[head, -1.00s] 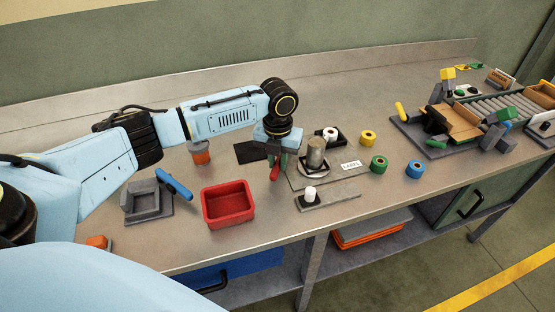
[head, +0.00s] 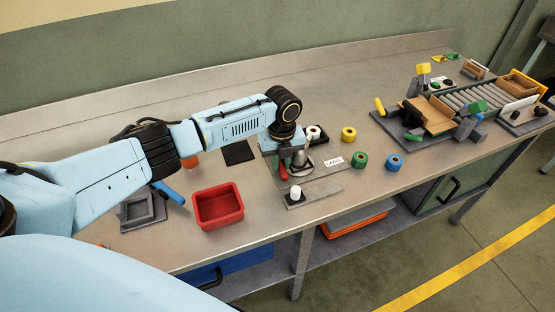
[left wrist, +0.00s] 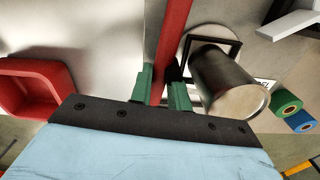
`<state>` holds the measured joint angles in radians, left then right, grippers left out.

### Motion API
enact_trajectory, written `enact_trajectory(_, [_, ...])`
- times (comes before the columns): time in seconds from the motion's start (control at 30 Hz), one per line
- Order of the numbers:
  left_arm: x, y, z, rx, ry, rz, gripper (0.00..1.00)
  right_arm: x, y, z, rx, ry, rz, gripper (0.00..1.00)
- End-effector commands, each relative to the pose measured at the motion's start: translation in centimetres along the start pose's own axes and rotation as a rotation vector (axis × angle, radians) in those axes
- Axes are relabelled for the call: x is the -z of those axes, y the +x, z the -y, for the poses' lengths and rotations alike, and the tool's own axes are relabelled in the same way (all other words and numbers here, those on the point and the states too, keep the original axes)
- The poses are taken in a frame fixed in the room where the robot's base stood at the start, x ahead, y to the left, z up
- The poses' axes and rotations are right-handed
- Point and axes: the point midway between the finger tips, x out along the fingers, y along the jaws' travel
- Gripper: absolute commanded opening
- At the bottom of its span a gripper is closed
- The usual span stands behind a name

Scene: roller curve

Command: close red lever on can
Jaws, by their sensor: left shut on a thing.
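The metal can (left wrist: 228,82) stands in a dark square frame, and in the head view (head: 300,157) it is partly hidden behind my left gripper. The red lever (left wrist: 172,40) runs up the left wrist view beside the can. My left gripper (left wrist: 162,88) has its green fingers on both sides of the red lever and is shut on it. In the head view my left gripper (head: 284,160) points down over the fixture, with the red lever (head: 283,173) just below. My right gripper is not in view.
A red bin (head: 218,206) stands left of the fixture. A white cylinder on a grey plate (head: 322,195) lies in front. Yellow (head: 348,134), green (head: 360,160) and blue (head: 394,163) rolls stand to the right. A roller conveyor (head: 465,97) is farther right.

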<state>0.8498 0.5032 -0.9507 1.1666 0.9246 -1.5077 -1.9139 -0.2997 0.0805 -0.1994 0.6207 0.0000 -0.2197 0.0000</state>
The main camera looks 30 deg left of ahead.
Motion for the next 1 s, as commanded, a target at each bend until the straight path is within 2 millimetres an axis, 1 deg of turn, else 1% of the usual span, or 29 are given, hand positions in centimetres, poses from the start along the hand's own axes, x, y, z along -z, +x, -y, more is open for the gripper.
enact_trajectory(0.43, [-0.14,-0.14,0.18,0.003,-0.014,0.003,0.0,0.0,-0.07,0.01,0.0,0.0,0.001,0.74])
enact_trajectory(0.47, [-0.14,-0.14,0.18,0.003,-0.014,0.004,0.2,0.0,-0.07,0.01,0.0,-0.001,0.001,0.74])
enact_trajectory(0.6, [-0.12,-0.12,0.17,0.002,-0.013,0.003,0.39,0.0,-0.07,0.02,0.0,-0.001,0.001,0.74])
enact_trajectory(0.63, [-0.11,-0.11,0.17,0.002,-0.013,0.003,0.4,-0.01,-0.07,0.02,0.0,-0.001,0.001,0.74])
enact_trajectory(0.87, [-0.04,-0.06,0.15,0.001,-0.012,0.001,0.4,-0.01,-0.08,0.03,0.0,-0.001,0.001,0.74])
enact_trajectory(1.0, [-0.02,-0.38,0.15,0.001,-0.012,0.001,0.4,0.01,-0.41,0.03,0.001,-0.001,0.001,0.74])
